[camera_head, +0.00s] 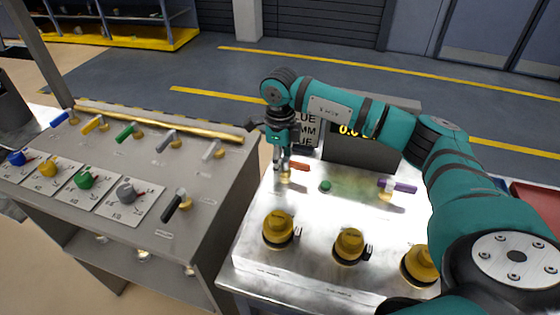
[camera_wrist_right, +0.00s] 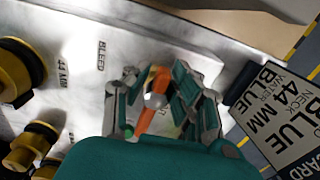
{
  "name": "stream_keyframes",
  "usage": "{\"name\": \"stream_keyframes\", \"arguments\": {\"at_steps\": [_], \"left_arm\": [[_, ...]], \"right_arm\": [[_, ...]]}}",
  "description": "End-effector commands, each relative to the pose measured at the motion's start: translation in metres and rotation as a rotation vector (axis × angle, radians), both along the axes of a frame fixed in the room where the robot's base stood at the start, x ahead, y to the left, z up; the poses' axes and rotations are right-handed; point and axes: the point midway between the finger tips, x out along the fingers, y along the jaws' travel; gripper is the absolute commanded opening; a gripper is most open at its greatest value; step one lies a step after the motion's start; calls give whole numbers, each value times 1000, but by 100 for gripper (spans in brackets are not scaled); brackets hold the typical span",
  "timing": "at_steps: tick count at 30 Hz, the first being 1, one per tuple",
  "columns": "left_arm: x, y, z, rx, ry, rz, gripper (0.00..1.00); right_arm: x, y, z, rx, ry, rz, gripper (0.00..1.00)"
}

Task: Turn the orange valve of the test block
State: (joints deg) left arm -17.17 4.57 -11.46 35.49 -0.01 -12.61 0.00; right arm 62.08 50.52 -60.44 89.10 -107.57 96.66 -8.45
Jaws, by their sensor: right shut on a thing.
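The orange valve (camera_head: 300,165) is at the back left of the metal test block (camera_head: 262,262). My right gripper (camera_head: 284,174) points down over it from behind and is shut on its handle. In the right wrist view the orange handle (camera_wrist_right: 160,78) lies between the two fingers of the right gripper (camera_wrist_right: 150,105), with a pale round hub at its middle. The gripper hides part of the valve body in the head view. My left gripper is in neither view.
A purple-handled valve (camera_head: 403,186), a green button (camera_head: 325,186) and yellow caps (camera_head: 278,229) are on the block. A dark display (camera_head: 345,150) and a label sign (camera_wrist_right: 285,115) stand behind. A bench with coloured levers (camera_head: 95,124) and knobs stands left.

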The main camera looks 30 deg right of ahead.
Motion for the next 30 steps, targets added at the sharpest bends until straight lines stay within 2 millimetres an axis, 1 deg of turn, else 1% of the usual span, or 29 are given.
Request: {"name": "stream_keyframes", "arguments": {"at_steps": [6, 7, 11, 19, 22, 26, 30], "left_arm": [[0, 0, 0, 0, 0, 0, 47], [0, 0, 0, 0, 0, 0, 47], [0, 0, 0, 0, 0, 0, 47], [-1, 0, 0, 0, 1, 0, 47], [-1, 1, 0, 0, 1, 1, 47], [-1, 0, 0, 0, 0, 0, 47], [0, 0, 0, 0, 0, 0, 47]], "right_arm": [[0, 0, 1, 1, 1, 0, 0], [0, 0, 1, 1, 1, 0, 28], [0, 0, 0, 1, 1, -1, 45], [0, 0, 1, 0, 0, -1, 45], [0, 0, 8, 1, -1, -1, 45], [1, 0, 28, 0, -4, -1, 45], [1, 0, 59, 0, -5, -1, 45]]}}
